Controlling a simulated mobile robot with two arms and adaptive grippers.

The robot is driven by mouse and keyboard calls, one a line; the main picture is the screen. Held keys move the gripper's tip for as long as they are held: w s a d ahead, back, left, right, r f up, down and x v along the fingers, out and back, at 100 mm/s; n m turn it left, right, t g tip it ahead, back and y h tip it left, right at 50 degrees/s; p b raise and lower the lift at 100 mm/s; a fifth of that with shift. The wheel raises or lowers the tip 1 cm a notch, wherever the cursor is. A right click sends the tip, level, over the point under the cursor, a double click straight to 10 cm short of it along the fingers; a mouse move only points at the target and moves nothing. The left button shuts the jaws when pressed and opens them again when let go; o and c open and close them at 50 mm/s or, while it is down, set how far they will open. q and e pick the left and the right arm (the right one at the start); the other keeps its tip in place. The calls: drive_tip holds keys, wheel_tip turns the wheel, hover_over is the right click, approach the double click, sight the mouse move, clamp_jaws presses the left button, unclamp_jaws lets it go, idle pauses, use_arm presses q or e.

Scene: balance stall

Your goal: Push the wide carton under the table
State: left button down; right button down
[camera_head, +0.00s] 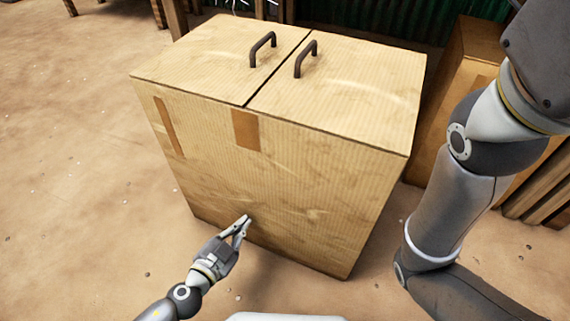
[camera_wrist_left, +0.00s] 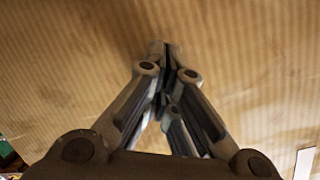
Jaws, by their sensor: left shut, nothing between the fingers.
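The wide carton (camera_head: 300,175) stands upright on the floor in the middle of the head view. It is tan, with two top flaps, a dark handle on each flap and brown tape pieces on its front. My left gripper (camera_head: 243,222) is shut and empty at the lower middle of the carton's front face. Its fingertips are at or very near the cardboard; I cannot tell if they touch. In the left wrist view the shut fingers (camera_wrist_left: 166,50) point at the carton wall (camera_wrist_left: 240,60), which fills most of the picture. The right gripper is out of view.
Another carton (camera_head: 462,75) stands to the right, behind my right arm. Wooden posts (camera_head: 172,15) and a green corrugated wall (camera_head: 385,22) are behind the wide carton. The sandy floor (camera_head: 75,130) on the left is mostly clear.

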sight(250, 210)
use_arm(q)
drive_tip(key=shift+w+d+r+p, duration=0.1)
drive_tip(key=shift+w+d+p, duration=0.2)
drive_tip(key=shift+w, duration=0.5)
drive_tip(key=shift+w+d+f+p, duration=0.15)
drive_tip(key=shift+w+d, duration=0.2)
drive_tip(key=shift+w, duration=0.5)
drive_tip(key=shift+w+d+r+p, duration=0.2)
drive_tip(key=shift+w+d, duration=0.15)
drive_tip(key=shift+w, duration=0.45)
drive_tip(key=w+d, duration=0.3)
drive_tip(key=w, duration=0.6)
drive_tip(key=shift+w+d, duration=0.25)
drive_tip(key=shift+d, duration=0.15)
